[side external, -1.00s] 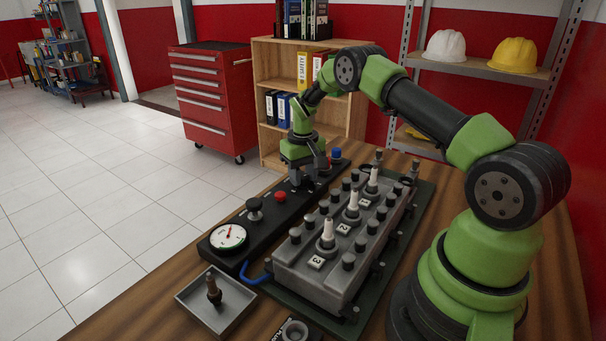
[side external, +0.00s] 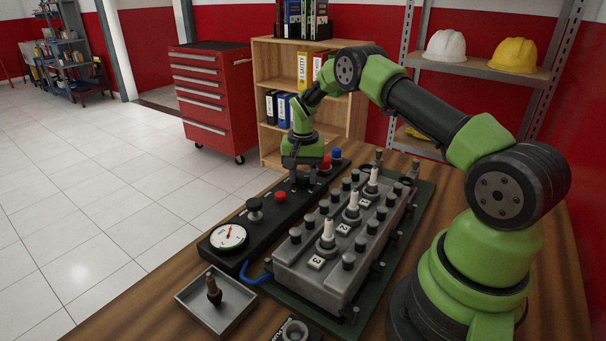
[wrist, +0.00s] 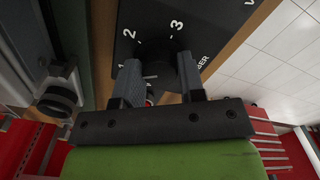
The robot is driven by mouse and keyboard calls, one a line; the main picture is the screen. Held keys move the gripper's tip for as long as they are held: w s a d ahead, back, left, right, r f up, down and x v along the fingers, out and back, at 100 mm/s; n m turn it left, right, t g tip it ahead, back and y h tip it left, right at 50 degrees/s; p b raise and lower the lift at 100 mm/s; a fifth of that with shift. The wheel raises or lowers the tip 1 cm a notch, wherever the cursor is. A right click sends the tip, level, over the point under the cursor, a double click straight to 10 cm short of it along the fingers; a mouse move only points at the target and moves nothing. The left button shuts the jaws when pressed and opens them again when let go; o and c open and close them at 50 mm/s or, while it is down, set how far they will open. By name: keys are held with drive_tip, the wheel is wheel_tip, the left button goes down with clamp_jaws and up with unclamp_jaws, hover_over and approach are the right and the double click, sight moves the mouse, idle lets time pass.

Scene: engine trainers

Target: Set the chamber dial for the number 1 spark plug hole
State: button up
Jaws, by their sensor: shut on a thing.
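The chamber dial's dark knob (wrist: 158,66) sits between my two finger pads in the wrist view. My gripper (wrist: 157,88) is shut on it, a finger on either side. The marks 1, 2 and 3 show around the knob on the black panel (wrist: 148,14). The knob's pointer is hidden, so I cannot tell which number it faces. In the side view my gripper (side external: 301,180) points down over the panel's far part and covers the dial. The grey engine block (side external: 312,284) beside the panel carries white plugs beside tags 1 (side external: 365,203), 2 (side external: 344,229) and 3 (side external: 316,262).
The panel also carries a round gauge (side external: 228,237), a black knob (side external: 254,207) and a red button (side external: 279,197). Red and blue caps stand close to my gripper. A blue hose (side external: 256,279) runs to the block. A grey tray (side external: 237,317) holds a brown part.

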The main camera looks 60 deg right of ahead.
sight(303, 176)
idle(0.4)
drive_tip(key=o, duration=0.9)
wheel_tip(303, 176, up, 9)
drive_tip(key=shift+r, duration=0.5)
